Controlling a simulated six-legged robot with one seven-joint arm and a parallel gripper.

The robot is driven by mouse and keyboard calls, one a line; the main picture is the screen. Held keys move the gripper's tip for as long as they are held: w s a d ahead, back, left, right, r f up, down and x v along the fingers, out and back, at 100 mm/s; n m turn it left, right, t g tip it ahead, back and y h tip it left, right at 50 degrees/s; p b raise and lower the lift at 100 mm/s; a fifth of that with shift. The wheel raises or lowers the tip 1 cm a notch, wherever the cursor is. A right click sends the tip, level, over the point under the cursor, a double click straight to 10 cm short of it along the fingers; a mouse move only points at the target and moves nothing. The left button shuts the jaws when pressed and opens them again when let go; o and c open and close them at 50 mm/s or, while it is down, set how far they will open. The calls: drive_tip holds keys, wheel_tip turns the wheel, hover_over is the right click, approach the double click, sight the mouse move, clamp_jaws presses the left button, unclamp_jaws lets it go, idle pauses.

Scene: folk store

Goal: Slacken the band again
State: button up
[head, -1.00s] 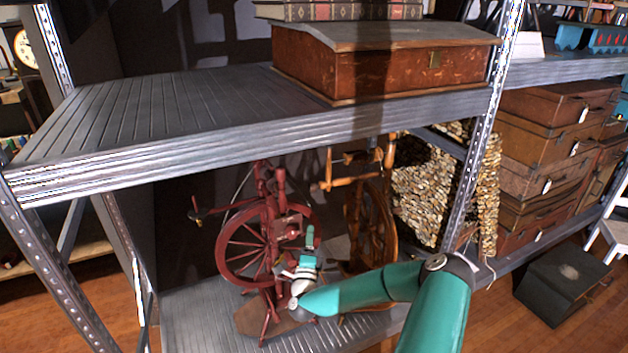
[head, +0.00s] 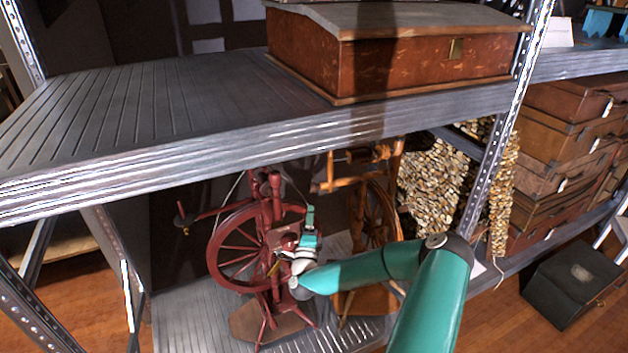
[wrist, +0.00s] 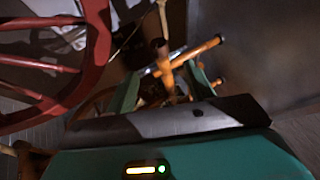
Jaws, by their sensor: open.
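A red spinning wheel (head: 262,207) stands on the lower shelf, its spoked rim also at the left of the wrist view (wrist: 98,45). A thin pale cord at its upper left may be the band; its tension cannot be told. My gripper (head: 293,242) is in front of the wheel's right side, hiding part of its frame. In the wrist view my gripper (wrist: 163,88) is open, with green fingers apart. A dark-ended peg (wrist: 160,47) and an orange turned rod (wrist: 190,54) appear between and beyond the fingers. Contact cannot be told.
A brown wooden spinning wheel (head: 372,215) stands close to the right. The upper metal shelf (head: 150,165) spans above the arm and carries a wooden box (head: 400,62). A metal post (head: 505,130) and stacked suitcases (head: 560,150) are at the right.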

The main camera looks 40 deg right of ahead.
sight(313, 184)
drive_tip(key=x, duration=1.3)
drive_tip(key=shift+w+d, duration=0.1)
drive_tip(key=shift+d, duration=0.3)
drive_tip(key=c, duration=1)
drive_tip(key=shift+r, duration=0.1)
drive_tip(key=shift+w+n+g+y, duration=0.1)
drive_tip(key=shift+n+g+y, duration=0.7)
drive_tip(key=shift+y, duration=0.3)
drive_tip(key=shift+f+n+g+y, duration=0.25)
drive_tip(key=shift+n+g+y, duration=0.45)
drive_tip(key=shift+g+y, duration=0.45)
drive_tip(key=shift+f+n+g+y, duration=0.25)
drive_tip(key=shift+g+y, duration=0.3)
drive_tip(key=shift+g, duration=0.3)
drive_tip(key=shift+f+n+g+y, duration=0.15)
drive_tip(key=shift+n+g+y, duration=0.1)
drive_tip(key=shift+g+y, duration=0.4)
drive_tip(key=shift+g, duration=0.45)
